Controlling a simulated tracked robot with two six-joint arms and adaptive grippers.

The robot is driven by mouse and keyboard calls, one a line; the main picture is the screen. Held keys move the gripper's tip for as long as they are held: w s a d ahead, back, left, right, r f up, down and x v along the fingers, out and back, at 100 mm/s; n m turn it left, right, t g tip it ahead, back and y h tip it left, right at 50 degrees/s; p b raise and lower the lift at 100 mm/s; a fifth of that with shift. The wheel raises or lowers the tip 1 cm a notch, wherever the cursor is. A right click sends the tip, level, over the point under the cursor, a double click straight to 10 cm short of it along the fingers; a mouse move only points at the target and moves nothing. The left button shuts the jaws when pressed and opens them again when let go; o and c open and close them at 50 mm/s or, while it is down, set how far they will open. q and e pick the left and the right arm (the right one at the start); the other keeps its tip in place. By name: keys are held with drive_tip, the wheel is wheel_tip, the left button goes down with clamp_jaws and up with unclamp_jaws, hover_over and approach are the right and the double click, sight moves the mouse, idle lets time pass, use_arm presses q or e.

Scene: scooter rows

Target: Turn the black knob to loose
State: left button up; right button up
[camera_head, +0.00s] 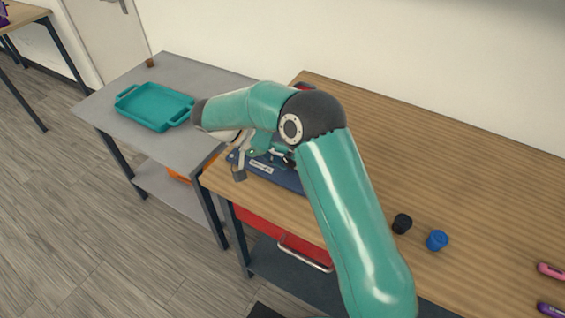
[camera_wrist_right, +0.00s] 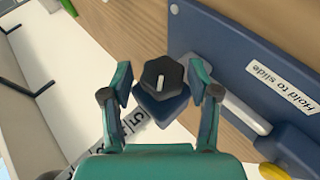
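The black knob (camera_wrist_right: 158,70) shows in the wrist view, with a white pointer line on its top. It sits on a small dark blue block beside a dark blue device (camera_wrist_right: 205,35) labelled "Hold to slide". My right gripper (camera_wrist_right: 162,88) is open, with one finger on each side of the knob. The left finger stands clear of it; the right finger is very close, and I cannot tell if it touches. In the head view my right gripper (camera_head: 246,160) hangs at the device (camera_head: 285,178), and my arm hides much of it. My left gripper is not in view.
The device is on a wooden table (camera_head: 450,150) with a red drawer below. A black cap (camera_head: 402,223) and a blue cap (camera_head: 437,240) stand to the right. A teal tray (camera_head: 155,106) is on the grey table (camera_head: 175,68). A white numbered strip (camera_wrist_right: 118,138) shows near the knob.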

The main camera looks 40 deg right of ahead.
drive_tip(key=shift+a, duration=0.2)
drive_tip(key=v, duration=0.7)
drive_tip(key=shift+w+a, duration=0.15)
drive_tip(key=shift+w, duration=0.05)
idle(0.3)
